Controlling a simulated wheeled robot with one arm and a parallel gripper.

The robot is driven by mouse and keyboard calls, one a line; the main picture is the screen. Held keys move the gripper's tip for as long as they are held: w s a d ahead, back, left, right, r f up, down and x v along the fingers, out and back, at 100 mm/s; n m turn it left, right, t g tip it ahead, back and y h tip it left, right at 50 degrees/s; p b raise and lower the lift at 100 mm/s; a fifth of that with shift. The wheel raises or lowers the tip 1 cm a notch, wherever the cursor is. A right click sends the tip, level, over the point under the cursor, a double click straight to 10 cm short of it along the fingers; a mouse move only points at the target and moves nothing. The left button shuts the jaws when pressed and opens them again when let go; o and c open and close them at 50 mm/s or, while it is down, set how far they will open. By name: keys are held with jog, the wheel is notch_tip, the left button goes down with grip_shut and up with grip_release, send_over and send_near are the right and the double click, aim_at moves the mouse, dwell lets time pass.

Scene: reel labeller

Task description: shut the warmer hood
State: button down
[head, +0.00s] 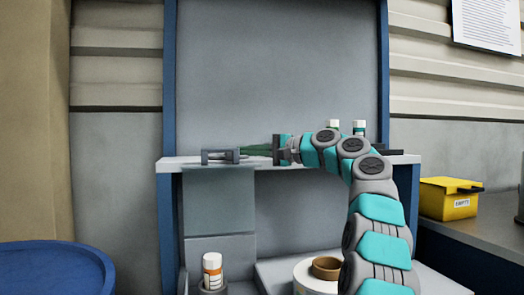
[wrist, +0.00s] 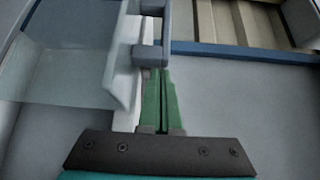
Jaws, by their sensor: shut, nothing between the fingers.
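The hood shows in the head view as a see-through grey panel (head: 218,205) at the left of the blue-framed machine. A dark grey bar handle (head: 221,156) lies at its top edge, by the light shelf edge. In the wrist view the clear panel (wrist: 65,60) is at the left, and the grey handle (wrist: 150,52) is at the top middle. My gripper (head: 243,152) reaches in from the right. Its green fingers are shut and empty, with tips (wrist: 155,73) close to the handle; I cannot tell whether they touch it.
Below stand a white bottle with an orange band (head: 212,268) and a white roll with a brown core (head: 326,268). Two white-capped bottles are partly hidden behind my arm. A yellow box (head: 448,199) sits on the right counter. A blue round container (head: 55,250) is at left.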

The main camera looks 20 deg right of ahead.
jog(key=shift+w+a, duration=0.25)
jog(key=shift+a, duration=0.1)
jog(key=shift+s, duration=0.15)
